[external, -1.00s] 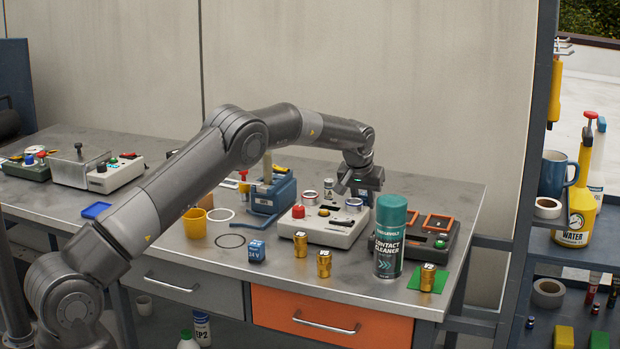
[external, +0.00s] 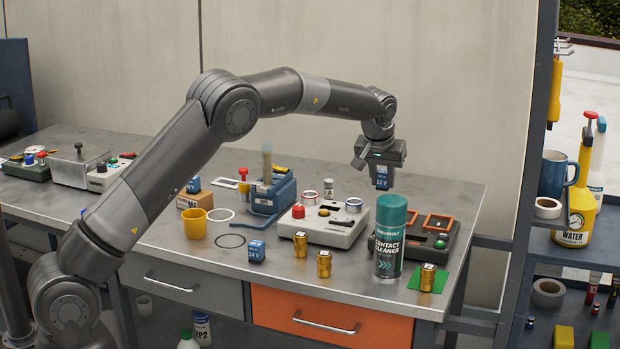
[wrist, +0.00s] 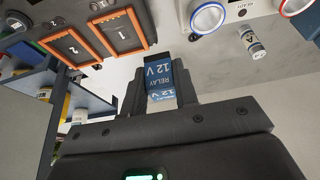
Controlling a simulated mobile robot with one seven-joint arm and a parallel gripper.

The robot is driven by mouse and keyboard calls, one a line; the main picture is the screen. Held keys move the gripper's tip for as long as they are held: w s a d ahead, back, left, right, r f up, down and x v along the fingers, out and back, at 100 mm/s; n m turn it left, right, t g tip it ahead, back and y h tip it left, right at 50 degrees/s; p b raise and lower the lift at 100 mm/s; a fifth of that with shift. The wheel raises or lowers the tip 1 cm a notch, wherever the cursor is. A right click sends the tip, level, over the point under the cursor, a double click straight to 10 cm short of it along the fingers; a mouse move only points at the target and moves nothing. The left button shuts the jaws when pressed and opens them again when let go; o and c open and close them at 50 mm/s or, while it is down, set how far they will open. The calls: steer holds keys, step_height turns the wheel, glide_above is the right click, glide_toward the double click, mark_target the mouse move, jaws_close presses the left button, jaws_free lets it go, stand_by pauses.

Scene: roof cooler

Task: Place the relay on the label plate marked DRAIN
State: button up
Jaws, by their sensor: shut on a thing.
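My gripper (external: 381,166) is shut on a blue relay (external: 381,181) and holds it in the air above the back right of the bench. In the wrist view the relay (wrist: 160,78) sits between the fingers, with "RELAY 12 V" readable on it. A blue 24 V relay (external: 257,251) stands on the bench at the front, left of the brass cylinders. No plate lettering reading DRAIN is legible in either view.
Below my gripper is a dark panel (external: 414,248) with orange frames, marked 1 and 2 in the wrist view. A grey control box (external: 322,231) stands to its left. A tall contact cleaner can (external: 389,238) stands in front. The bench's back right corner is clear.

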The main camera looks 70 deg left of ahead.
step_height(320, 180, up, 6)
steer(key=shift+r, duration=0.2)
steer(key=s+a+n, duration=0.1)
steer(key=s+a, duration=0.4)
steer(key=a, duration=0.4)
steer(key=s+a+n, duration=0.1)
steer(key=s+a, duration=0.3)
steer(key=a, duration=0.4)
steer(key=n+g, duration=0.2)
glide_above(228, 182)
steer(key=d, duration=0.2)
steer(key=shift+y, duration=0.3)
step_height(228, 182, down, 12)
steer(key=shift+s+a+f+t, duration=0.2)
steer(key=shift+a+f+t, duration=0.1)
steer(key=shift+a, duration=0.15)
steer(key=shift+f, duration=1.95)
steer(key=shift+f, duration=0.15)
